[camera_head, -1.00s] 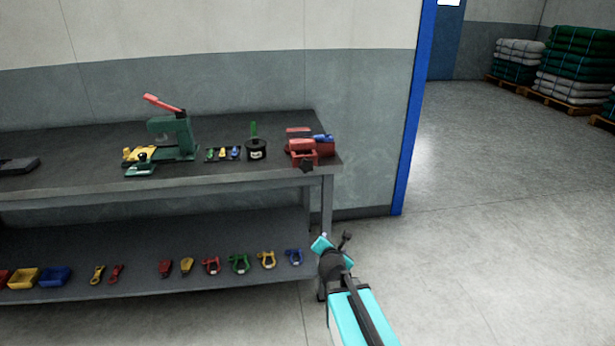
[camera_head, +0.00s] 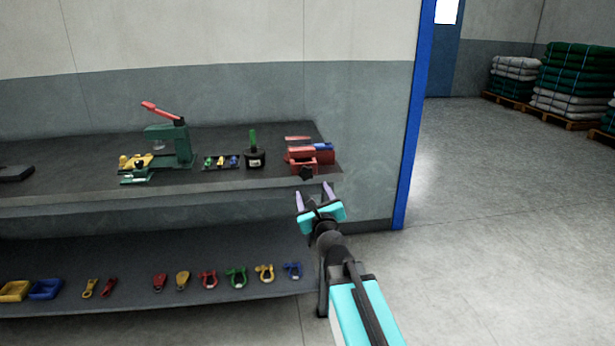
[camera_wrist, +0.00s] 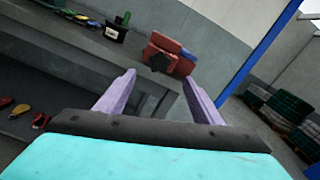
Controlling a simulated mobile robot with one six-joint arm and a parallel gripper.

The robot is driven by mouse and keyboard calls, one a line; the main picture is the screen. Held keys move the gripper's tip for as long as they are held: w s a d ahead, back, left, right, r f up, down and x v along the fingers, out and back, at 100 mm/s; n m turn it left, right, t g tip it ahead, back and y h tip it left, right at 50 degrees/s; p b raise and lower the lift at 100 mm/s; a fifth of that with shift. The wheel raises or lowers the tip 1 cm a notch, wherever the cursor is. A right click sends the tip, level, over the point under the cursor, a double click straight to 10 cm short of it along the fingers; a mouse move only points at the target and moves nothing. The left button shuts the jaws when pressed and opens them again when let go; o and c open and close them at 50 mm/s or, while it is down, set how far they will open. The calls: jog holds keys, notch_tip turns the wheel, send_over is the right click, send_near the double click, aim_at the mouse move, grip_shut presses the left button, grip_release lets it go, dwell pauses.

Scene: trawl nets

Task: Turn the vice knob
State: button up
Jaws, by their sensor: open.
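The red vice (camera_head: 302,157) sits at the right end of the bench top. Its dark star-shaped knob (camera_head: 305,173) faces the front, at the bench's front edge. In the wrist view the vice (camera_wrist: 171,46) is ahead at the top, and the knob (camera_wrist: 158,63) shows between and beyond my fingertips. My gripper (camera_head: 314,190) is open and empty, just in front of the bench edge and a little below and right of the knob, apart from it. The gripper also shows in the wrist view (camera_wrist: 160,82), its two lilac fingers spread wide.
A green press (camera_head: 172,143) with a red lever, a tray of small parts (camera_head: 221,162) and a black pot (camera_head: 255,158) stand left of the vice. Several shackles lie on the lower shelf (camera_head: 140,305).

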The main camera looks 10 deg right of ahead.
aim_at(306, 173)
jog(key=shift+w, duration=6.9)
jog(key=c, duration=1)
jog(key=shift+d, duration=0.2)
jog(key=shift+a, duration=0.1)
